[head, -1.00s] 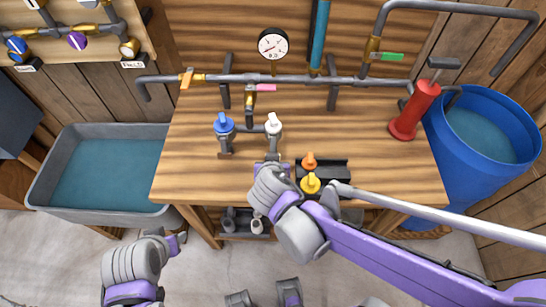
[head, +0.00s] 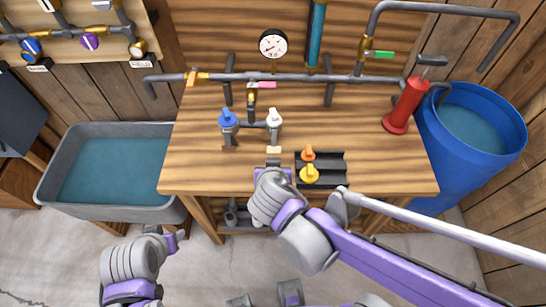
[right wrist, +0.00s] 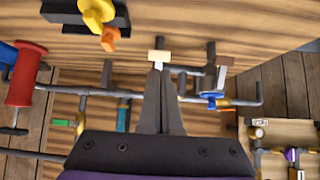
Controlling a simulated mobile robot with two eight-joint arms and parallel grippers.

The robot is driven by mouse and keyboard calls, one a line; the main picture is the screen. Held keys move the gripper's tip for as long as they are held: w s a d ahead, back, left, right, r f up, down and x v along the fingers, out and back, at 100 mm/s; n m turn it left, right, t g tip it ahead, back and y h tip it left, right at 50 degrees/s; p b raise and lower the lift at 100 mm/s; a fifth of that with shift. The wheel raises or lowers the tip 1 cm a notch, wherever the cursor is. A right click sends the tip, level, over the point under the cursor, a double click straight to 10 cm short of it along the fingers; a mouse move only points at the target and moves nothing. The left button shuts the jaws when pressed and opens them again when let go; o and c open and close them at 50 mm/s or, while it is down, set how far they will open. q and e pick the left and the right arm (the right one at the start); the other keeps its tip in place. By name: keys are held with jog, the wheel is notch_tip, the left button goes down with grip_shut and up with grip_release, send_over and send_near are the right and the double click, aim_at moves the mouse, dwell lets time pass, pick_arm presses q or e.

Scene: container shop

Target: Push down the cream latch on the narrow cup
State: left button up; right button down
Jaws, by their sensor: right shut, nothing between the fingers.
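The cream latch (head: 274,149) is a small pale block at the bench's near side, below the white-handled valve (head: 274,117). It also shows in the right wrist view (right wrist: 159,55). A grey upright stub stands behind it; I cannot clearly make out the narrow cup's outline. A brown latch (head: 229,149) sits to its left, below the blue-handled valve (head: 228,118). My right gripper (head: 273,164) is shut and empty, its tips (right wrist: 159,70) right by the cream latch; contact is unclear. My left gripper (head: 176,240) is low at left, off the bench; its jaws are unclear.
A black tray (head: 334,169) with an orange-handled valve (head: 308,153) and a yellow-handled valve (head: 309,174) lies just right of my right gripper. A red pump (head: 401,110) stands farther right. A pipe with a gauge (head: 273,44) crosses the back.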

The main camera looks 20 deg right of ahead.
pick_arm(q)
jog(key=shift+w+d+r+p, duration=0.15)
jog(key=shift+w+r+p, duration=0.35)
jog(key=shift+r, duration=0.35)
pick_arm(e)
jog(key=v, duration=0.5)
jog(key=shift+s, duration=0.4)
jog(key=shift+a, duration=0.1)
